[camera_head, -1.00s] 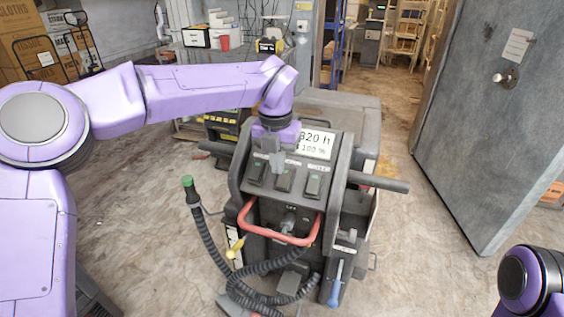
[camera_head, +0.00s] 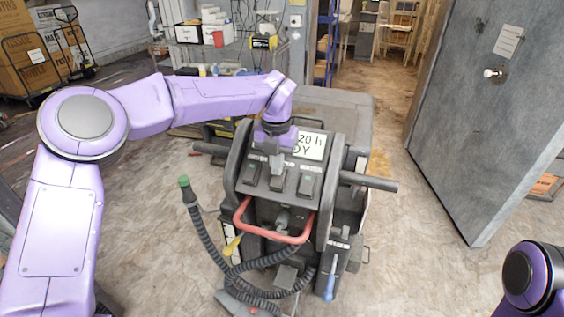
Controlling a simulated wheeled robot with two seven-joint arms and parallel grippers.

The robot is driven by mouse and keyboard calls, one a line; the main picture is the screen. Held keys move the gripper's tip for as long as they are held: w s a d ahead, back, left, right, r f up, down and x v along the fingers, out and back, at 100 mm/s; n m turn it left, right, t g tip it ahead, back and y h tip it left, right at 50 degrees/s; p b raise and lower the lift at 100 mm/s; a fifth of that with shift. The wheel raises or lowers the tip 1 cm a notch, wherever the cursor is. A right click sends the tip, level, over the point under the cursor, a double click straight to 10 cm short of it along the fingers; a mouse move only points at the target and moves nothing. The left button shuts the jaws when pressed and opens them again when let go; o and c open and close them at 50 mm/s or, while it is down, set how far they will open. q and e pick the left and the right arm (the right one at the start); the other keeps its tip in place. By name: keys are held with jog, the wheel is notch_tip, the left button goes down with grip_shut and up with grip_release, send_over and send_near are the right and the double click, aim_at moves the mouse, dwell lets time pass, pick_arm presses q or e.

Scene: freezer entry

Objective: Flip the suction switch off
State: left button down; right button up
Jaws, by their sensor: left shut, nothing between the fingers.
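The dark grey floor-cleaning machine (camera_head: 335,175) stands in the middle of the head view. Its sloped panel carries three rocker switches: a left one (camera_head: 253,174), a middle one (camera_head: 277,180) and a right one (camera_head: 305,184). Their small labels are too blurred for me to tell which is suction. My left gripper (camera_head: 273,160) is shut and empty, pointing down at the panel just above the middle switch; I cannot tell if it touches. It partly hides the white display (camera_head: 312,146), which shows "20 h" and "DY". My right gripper is out of view.
A red handle (camera_head: 272,236) loops below the panel, and dark side bars stick out left and right. A black hose with a green end (camera_head: 184,182) hangs at the left. A grey door (camera_head: 490,110) stands open at the right.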

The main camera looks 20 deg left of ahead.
pick_arm(q)
jog(key=shift+s+a+f+b, duration=0.2)
jog(key=shift+s+b, duration=0.15)
jog(key=shift+b, duration=0.05)
jog(key=shift+s+d, duration=0.15)
jog(key=shift+s, duration=0.3)
jog(key=shift+r, duration=0.1)
jog(key=shift+s+r, duration=0.1)
jog(key=shift+r, duration=0.3)
notch_tip(320, 180, up, 3)
jog(key=s+p, duration=0.2)
jog(key=p, duration=0.1)
notch_tip(320, 180, up, 10)
jog(key=f+b, duration=0.1)
jog(key=b, duration=0.1)
send_over(275, 183)
jog(key=shift+s+r, duration=0.15)
jog(key=shift+r, duration=0.05)
